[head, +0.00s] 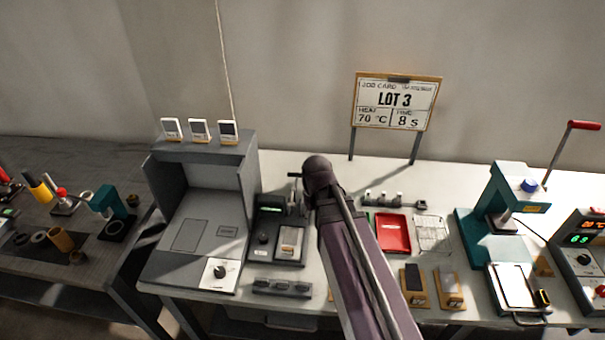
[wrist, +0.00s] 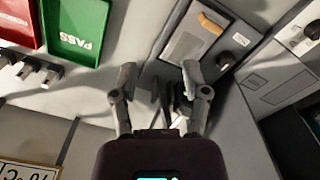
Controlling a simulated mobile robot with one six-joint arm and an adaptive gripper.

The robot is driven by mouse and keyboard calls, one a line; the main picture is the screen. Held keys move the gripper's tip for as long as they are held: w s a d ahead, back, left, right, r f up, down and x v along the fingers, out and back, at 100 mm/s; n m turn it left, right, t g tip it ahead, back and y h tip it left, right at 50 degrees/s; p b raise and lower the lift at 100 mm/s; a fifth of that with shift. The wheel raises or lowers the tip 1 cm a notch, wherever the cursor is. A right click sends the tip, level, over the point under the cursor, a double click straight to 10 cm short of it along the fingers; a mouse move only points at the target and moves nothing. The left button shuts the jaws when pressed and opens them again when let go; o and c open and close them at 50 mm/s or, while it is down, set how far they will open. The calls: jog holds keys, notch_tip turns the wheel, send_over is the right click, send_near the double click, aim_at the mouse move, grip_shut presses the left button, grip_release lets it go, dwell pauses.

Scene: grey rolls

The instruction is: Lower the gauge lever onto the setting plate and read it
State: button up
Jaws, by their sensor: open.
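The gauge (head: 264,240) is a dark block on the bench, left of my forearm, with a small green display and a round knob. Its setting plate (head: 290,243) is a light rectangle at the front right of the block. In the wrist view the gauge (wrist: 224,60) and the plate (wrist: 190,40) are at the upper right. My gripper (wrist: 158,78) is open, its two fingers spread. Dark upright parts, perhaps the gauge lever (wrist: 166,98), show between and behind the fingers; I cannot tell whether they touch. In the head view my arm hides most of the gripper.
A grey booth (head: 195,230) stands close left of the gauge. A red tray (head: 393,234) and a wire rack (head: 431,234) lie right of my arm. A green PASS tray (wrist: 78,30) shows in the wrist view. A job card (head: 396,102) stands behind. A teal press (head: 500,215) is farther right.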

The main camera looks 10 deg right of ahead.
jog(key=w+r+n+p, duration=0.3)
jog(key=w+n, duration=0.3)
jog(key=w, duration=0.6)
jog(key=w+r+n+p, duration=0.4)
jog(key=w+r+n, duration=0.1)
jog(key=w, duration=0.7)
jog(key=shift+d+n+t, duration=0.3)
jog(key=shift+d+n, duration=0.1)
jog(key=shift+n, duration=0.2)
jog(key=shift+f, duration=0.15)
jog(key=f+b, duration=0.9)
jog(key=w+f+b, duration=0.1)
jog(key=f+b, duration=0.3)
jog(key=shift+d+f, duration=0.15)
jog(key=shift+f, duration=0.1)
jog(key=shift+b, duration=0.3)
jog(key=shift+c, duration=0.2)
grip_shut()
